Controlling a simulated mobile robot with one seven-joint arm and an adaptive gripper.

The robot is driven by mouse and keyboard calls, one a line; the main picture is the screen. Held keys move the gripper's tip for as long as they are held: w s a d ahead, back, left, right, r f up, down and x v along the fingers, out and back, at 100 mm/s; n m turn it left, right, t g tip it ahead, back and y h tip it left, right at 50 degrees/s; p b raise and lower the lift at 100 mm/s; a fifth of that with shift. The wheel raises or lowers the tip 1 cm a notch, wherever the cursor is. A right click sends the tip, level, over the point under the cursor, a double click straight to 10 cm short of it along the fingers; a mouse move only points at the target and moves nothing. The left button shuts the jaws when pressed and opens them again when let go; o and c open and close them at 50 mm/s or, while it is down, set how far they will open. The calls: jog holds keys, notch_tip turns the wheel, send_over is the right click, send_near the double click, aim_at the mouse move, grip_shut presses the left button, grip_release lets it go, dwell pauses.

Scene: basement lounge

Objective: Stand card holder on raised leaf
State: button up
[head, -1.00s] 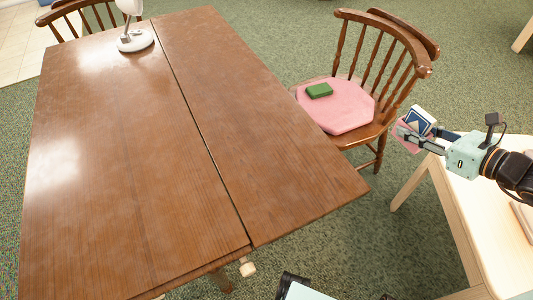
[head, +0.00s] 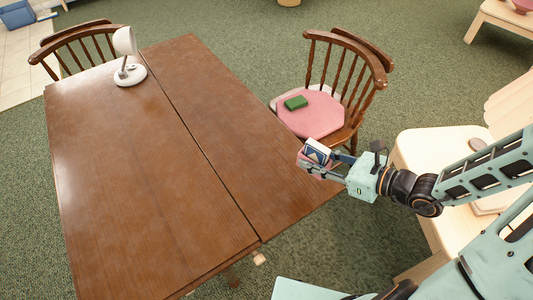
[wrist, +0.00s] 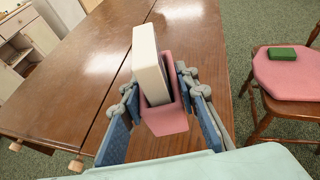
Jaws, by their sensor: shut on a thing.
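The card holder is a pink open-topped block (wrist: 170,122) with a white-edged deck of cards (wrist: 150,62) standing in it. My gripper (wrist: 165,108) is shut on the pink holder, one finger at each side. In the head view my gripper (head: 318,167) holds it upright or nearly so, at the right edge of the table. The raised leaf (head: 235,125) is the brown wooden right part of the table, level with the main top and divided from it by a dark seam. The holder appears above the leaf's edge; the height gap cannot be told.
A white lamp (head: 129,73) stands at the far end of the tabletop. A wooden chair (head: 345,75) with a pink cushion (head: 310,118) and a green box (head: 296,103) stands right of the leaf. A pale table (head: 425,150) is under my arm. The leaf's surface is clear.

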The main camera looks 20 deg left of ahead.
jog(key=s+a+r+g+p, duration=0.1)
jog(key=s+a+r+p, duration=0.2)
jog(key=s+a+p, duration=0.15)
jog(key=shift+n, duration=0.5)
jog(key=w+a+f+b, duration=0.8)
jog(key=b, duration=0.9)
jog(key=shift+w+f, duration=0.15)
jog(key=shift+f, duration=0.05)
jog(key=shift+w+a+f+b, duration=0.3)
jog(key=shift+w+f+b, duration=0.05)
jog(key=shift+w+a+f, duration=0.1)
jog(key=shift+f, duration=0.15)
notch_tip(320, 180, down, 3)
jog(key=b, duration=0.3)
jog(key=shift+w+a+f, duration=0.1)
jog(key=shift+w+f, duration=0.05)
jog(key=shift+b, duration=0.3)
